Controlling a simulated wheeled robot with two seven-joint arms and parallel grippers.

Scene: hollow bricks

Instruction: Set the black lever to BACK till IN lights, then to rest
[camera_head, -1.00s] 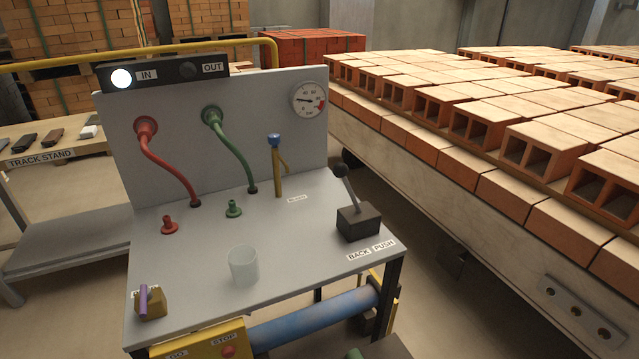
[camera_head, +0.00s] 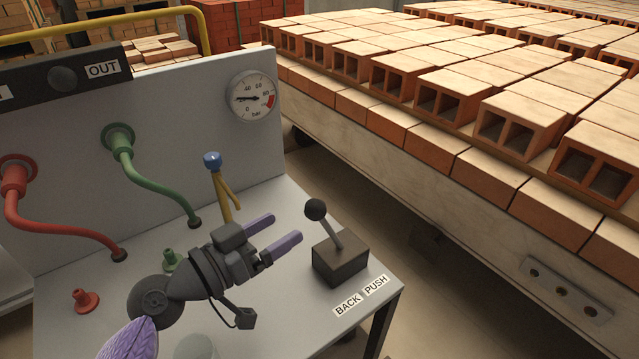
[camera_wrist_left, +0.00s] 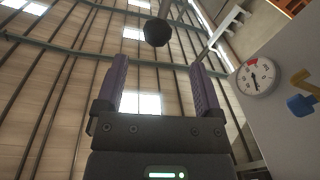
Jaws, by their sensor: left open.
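The black lever (camera_head: 330,232) stands on a dark box (camera_head: 340,262) at the bench's right front, its stick leaning left in the head view. The BACK label (camera_head: 347,304) and PUSH label (camera_head: 376,286) lie in front of it. My left gripper (camera_head: 286,228) is open, its purple fingers pointing at the lever from the left, apart from it. In the left wrist view the black knob (camera_wrist_left: 157,32) shows beyond and between the fingertips. The OUT lamp (camera_head: 63,79) is dark. The IN lamp is outside the head view. My right gripper is not in view.
Red (camera_head: 60,235) and green (camera_head: 155,181) hoses run from the panel, which bears a gauge (camera_head: 252,97). A brick-laden car (camera_head: 420,150) is at the right.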

